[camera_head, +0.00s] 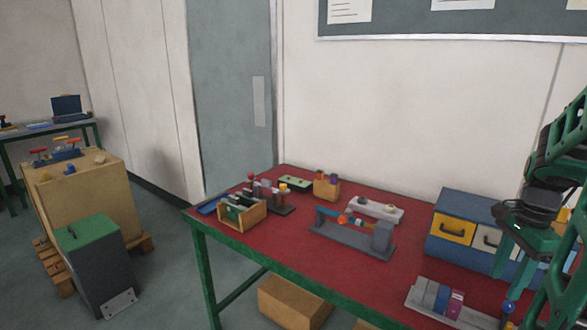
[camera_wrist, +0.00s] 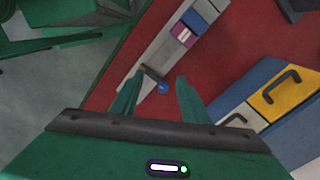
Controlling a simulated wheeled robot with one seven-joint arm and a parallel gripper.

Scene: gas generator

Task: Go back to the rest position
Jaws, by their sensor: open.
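My gripper (camera_head: 512,262) is at the right of the head view, above the near right part of the red-topped table (camera_head: 300,240). In the wrist view its two fingers (camera_wrist: 157,92) stand apart with nothing held between them. A blue ball-shaped knob (camera_wrist: 163,88) shows beyond the fingertips. It also shows in the head view (camera_head: 508,307), below my gripper. The knob lies by the end of a grey rack (camera_head: 425,297) with blue, grey and pink blocks. How far the fingertips are above it I cannot tell.
A blue drawer cabinet (camera_head: 468,212) with a yellow drawer stands close behind my gripper. A grey fixture (camera_head: 352,238), a wooden box (camera_head: 242,215) and small parts occupy the table's middle and far left.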

